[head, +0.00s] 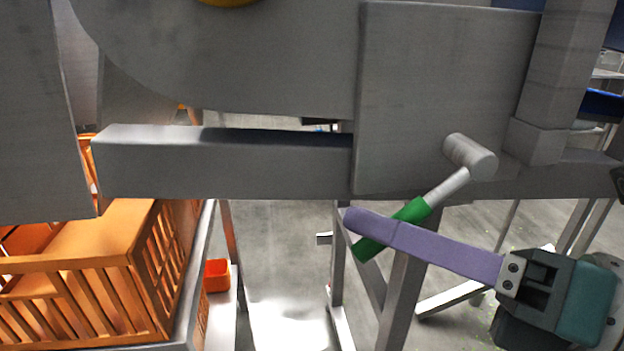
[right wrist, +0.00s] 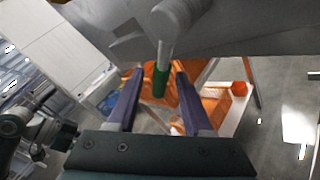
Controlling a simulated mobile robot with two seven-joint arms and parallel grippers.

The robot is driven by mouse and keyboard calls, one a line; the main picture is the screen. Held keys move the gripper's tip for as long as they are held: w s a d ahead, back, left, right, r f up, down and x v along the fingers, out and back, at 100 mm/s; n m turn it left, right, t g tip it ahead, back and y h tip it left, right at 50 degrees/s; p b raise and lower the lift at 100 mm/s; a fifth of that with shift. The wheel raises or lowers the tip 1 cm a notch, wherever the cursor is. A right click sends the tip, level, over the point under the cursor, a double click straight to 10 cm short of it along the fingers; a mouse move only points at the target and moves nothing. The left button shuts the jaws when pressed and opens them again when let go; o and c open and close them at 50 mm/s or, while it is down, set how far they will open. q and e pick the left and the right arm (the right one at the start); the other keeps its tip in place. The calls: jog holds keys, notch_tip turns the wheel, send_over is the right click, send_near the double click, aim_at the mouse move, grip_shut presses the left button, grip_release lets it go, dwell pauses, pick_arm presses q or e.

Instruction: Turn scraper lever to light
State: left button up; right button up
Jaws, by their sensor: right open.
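The scraper lever is a grey rod with a green grip (head: 395,228), fixed to a round grey hub (head: 470,157) on the front of a grey plate. It points down and to the left in the head view. My right gripper (head: 350,222) reaches in from the lower right, its purple finger crossing the green grip. In the right wrist view the green grip (right wrist: 161,82) stands between the two open purple fingers, with a gap on each side. Whether a finger touches it, I cannot tell.
A grey beam (head: 230,165) and frame legs (head: 400,290) stand around the lever. An orange slatted crate (head: 90,290) sits at the lower left, with a small orange bin (head: 217,275) beside it. Open floor shows below the beam.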

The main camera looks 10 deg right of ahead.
jog(key=x, duration=0.3)
jog(key=shift+w+a, duration=0.2)
jog(key=shift+a, duration=0.05)
